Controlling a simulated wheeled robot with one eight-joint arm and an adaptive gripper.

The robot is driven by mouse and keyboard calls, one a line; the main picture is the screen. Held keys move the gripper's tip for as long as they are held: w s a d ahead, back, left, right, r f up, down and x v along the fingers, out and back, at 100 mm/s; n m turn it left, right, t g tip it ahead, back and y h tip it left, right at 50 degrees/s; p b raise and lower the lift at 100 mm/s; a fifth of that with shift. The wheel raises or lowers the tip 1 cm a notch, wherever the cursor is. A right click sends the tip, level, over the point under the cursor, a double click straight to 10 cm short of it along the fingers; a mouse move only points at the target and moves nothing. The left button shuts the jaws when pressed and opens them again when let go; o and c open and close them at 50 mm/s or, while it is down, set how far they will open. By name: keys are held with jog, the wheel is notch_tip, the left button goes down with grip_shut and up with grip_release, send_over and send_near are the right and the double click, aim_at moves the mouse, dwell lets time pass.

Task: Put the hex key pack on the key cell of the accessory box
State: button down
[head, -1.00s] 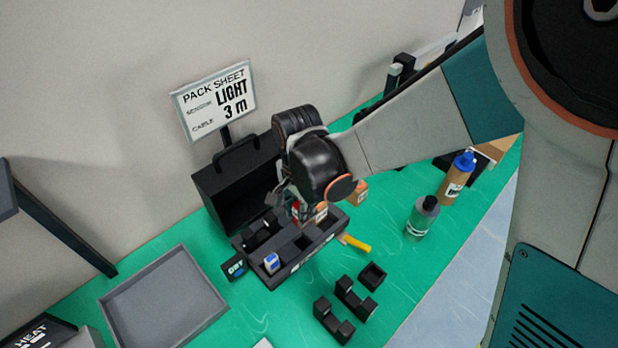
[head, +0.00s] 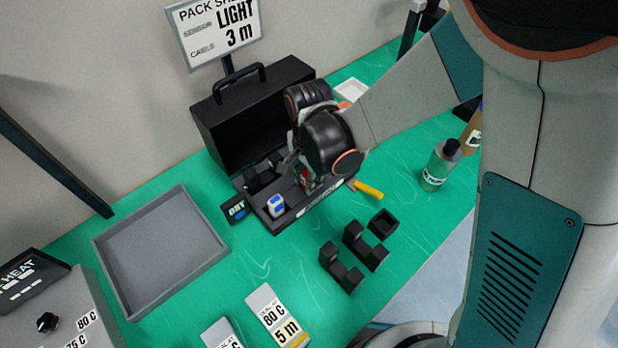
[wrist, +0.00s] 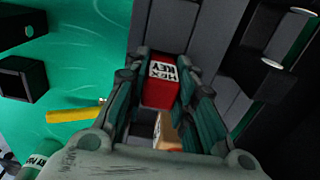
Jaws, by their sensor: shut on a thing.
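The hex key pack (wrist: 160,92) is a small red block with a white "HEX KEY" label. It is between the fingers of my gripper (wrist: 166,84), which is shut on it. In the head view, a bit of red shows at my gripper (head: 306,184), over the right part of the accessory box (head: 318,208). The box is a black open case with a handle and a row of cells along its front. The key cell is largely hidden by my gripper; I cannot tell whether the pack touches its floor. A tan block (wrist: 165,132) shows below the pack in the wrist view.
A blue-and-white item (head: 276,205) stands in a front cell. A black labelled packet (head: 235,208) lies left of the box. A yellow-handled tool (head: 368,189), black holders (head: 341,268) and a bottle (head: 440,165) are nearby. A grey tray (head: 160,250) lies left.

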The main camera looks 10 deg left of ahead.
jog(key=shift+r, duration=0.1)
jog(key=c, duration=1.3)
grip_release()
jog(key=shift+c, duration=0.2)
notch_tip(320, 180, up, 12)
jog(key=p, duration=0.4)
jog(key=shift+s, duration=0.1)
